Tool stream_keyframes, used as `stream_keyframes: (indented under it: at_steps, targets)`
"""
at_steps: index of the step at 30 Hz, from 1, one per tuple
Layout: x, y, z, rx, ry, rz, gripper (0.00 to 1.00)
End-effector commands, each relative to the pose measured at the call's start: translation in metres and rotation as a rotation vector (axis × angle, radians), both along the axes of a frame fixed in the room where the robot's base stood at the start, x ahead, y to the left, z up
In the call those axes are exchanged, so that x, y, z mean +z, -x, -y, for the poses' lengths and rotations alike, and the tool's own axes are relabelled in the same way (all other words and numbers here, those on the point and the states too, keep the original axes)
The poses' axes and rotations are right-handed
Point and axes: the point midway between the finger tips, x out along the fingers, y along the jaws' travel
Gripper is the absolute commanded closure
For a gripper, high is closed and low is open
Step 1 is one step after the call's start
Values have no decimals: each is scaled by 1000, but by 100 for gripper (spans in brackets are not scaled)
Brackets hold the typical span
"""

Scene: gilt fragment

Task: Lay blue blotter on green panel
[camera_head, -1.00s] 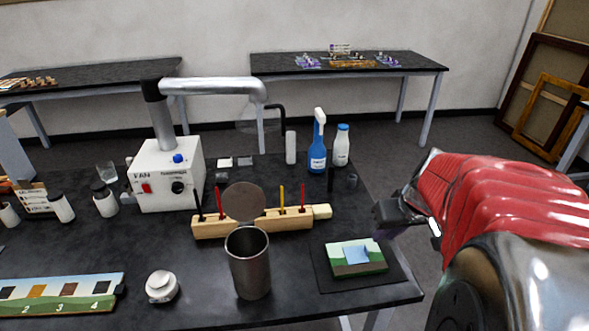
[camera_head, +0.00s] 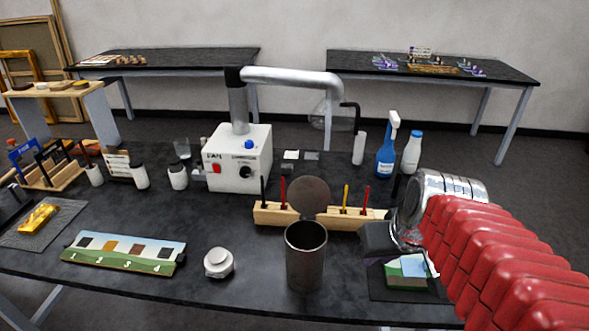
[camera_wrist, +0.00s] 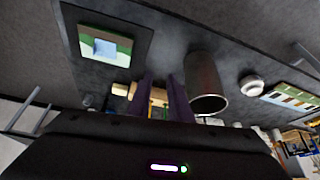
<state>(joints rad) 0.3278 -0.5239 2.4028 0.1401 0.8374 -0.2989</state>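A small painted panel (camera_head: 400,278) with a green band and a brown edge lies on a dark mat (camera_head: 385,292) at the right end of the black table. A light blue square, the blue blotter (camera_head: 414,266), lies on the panel. In the wrist view the panel (camera_wrist: 121,43) and the whole blotter (camera_wrist: 103,48) show at the upper left. My gripper (camera_wrist: 164,92) has its two dark fingers apart with nothing between them. In the head view my gripper (camera_head: 380,240) is above the mat's far left side and hides part of the panel; its fingertips are not clear there.
A steel cup (camera_head: 305,262) stands left of the mat. A wooden brush block (camera_head: 275,214) and a white fan box (camera_head: 238,160) stand behind it. A blue spray bottle (camera_head: 387,150) and a white bottle (camera_head: 411,153) stand behind my arm. A numbered strip (camera_head: 122,252) lies left.

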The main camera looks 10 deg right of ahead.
Motion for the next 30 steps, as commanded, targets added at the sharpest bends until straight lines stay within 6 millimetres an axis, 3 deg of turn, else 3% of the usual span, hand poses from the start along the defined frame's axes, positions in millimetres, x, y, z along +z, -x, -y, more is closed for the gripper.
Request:
stream_keyframes:
  at_steps: [1, 6, 12, 30]
  targets:
    - [3, 5, -15, 23, 4, 8, 82]
    - [8, 23, -51, 63, 8, 26, 82]
    - [11, 42, -78, 96, 10, 45, 82]
    - [11, 46, -83, 98, 10, 49, 82]
